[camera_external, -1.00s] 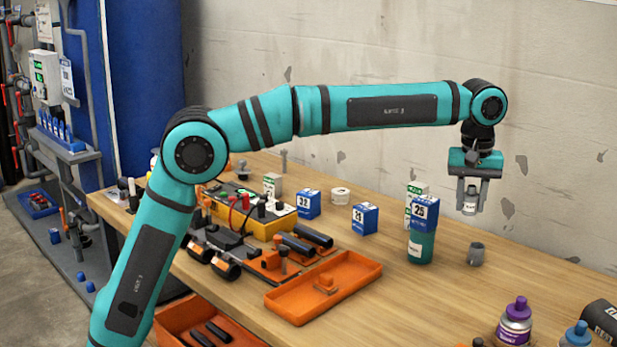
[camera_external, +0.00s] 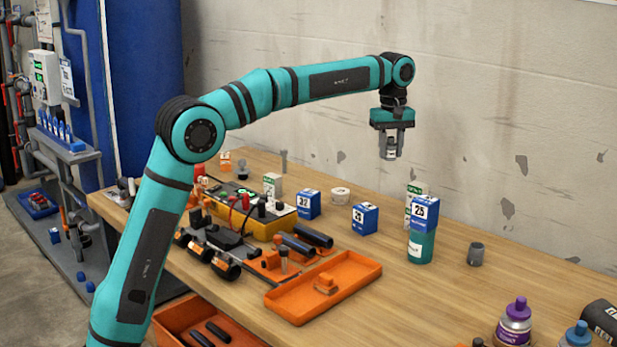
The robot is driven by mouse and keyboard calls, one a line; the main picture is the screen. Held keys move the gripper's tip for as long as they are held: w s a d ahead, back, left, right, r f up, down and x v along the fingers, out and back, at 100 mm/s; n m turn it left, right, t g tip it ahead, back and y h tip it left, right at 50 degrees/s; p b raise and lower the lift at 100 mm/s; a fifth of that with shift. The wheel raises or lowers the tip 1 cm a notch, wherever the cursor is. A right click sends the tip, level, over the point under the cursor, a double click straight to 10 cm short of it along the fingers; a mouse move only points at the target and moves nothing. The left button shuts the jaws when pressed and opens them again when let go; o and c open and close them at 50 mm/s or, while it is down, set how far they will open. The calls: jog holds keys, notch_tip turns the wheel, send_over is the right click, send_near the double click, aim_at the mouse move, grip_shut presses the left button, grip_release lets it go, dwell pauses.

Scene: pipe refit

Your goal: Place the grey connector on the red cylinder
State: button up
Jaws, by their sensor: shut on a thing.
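My gripper (camera_external: 390,152) is high above the back of the workbench, pointing down. It is shut on a small grey piece with a pale band (camera_external: 391,147), mostly hidden between the fingers; this may be the grey connector. Another short grey hollow fitting (camera_external: 476,254) stands upright on the bench at the right, apart from the gripper. I cannot pick out a red cylinder with certainty. Small red upright parts (camera_external: 245,201) show at the yellow case (camera_external: 262,229), left of and below the gripper.
A green bottle (camera_external: 421,246) with a blue box marked 25 (camera_external: 425,212) stands near the bench's right middle. Blue boxes (camera_external: 364,219) and a white roll (camera_external: 340,195) are below the gripper. An orange tray (camera_external: 355,290) lies in front. Purple-capped bottle (camera_external: 515,325) stands front right.

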jog(key=w+a+n, duration=0.5)
jog(key=w+a, duration=2)
jog(key=w+a+n, duration=0.2)
jog(key=w+a, duration=0.2)
jog(key=a, duration=0.8)
jog(key=w+a+n, duration=0.1)
jog(key=w+a, duration=0.3)
jog(key=a, duration=0.7)
jog(key=w+a+n, duration=0.2)
jog(key=w+a, duration=0.2)
jog(key=a, duration=0.8)
jog(key=f, duration=1)
jog(key=shift+d+f, duration=0.3)
jog(key=shift+f, duration=2.2)
jog(key=shift+f, duration=0.15)
jog(key=o, duration=1)
